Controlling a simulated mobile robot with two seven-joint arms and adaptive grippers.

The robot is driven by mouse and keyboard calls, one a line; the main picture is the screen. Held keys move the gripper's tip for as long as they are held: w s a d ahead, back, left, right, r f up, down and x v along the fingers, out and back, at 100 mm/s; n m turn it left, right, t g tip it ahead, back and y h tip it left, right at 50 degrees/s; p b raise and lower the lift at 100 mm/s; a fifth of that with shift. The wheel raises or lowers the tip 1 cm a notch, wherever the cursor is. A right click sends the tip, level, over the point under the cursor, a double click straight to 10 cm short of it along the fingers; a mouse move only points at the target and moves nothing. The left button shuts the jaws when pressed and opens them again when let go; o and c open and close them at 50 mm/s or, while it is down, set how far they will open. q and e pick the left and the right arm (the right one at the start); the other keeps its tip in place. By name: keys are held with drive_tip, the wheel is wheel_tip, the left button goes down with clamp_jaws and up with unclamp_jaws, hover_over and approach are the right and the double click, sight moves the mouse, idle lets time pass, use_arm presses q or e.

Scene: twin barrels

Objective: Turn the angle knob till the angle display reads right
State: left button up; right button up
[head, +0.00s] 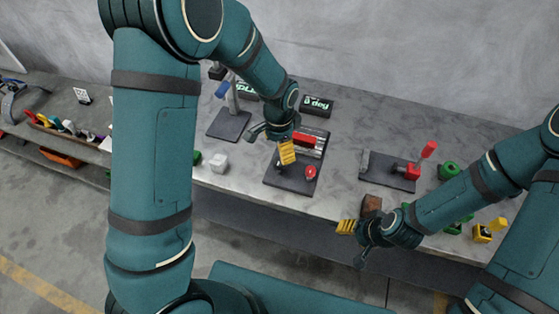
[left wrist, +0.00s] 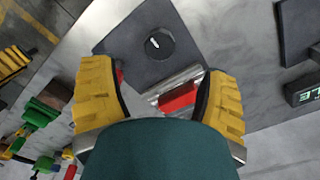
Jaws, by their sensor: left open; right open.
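The angle display (head: 317,103) stands at the back of the bench with green text ending in "deg"; its digit looks like 0 but is small. The angle knob (left wrist: 160,43) is a round black knob with a white mark, on a dark plate (left wrist: 128,40). In the head view my left gripper largely covers it. My left gripper (head: 277,143) is open above this plate; its yellow fingers frame the left wrist view (left wrist: 160,100), apart from the knob. My right gripper (head: 354,243) is open and empty at the bench's front edge.
A red-handled fixture (head: 412,171) stands right, a blue-handled one (head: 222,90) left. A brown block (head: 371,203) lies by my right gripper. Bare bench (head: 345,150) lies between fixtures.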

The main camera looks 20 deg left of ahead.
sight(279, 161)
use_arm(q)
wheel_tip(279, 161, down, 7)
drive_tip(key=shift+f, duration=0.15)
idle(0.4)
drive_tip(key=c, duration=1.2)
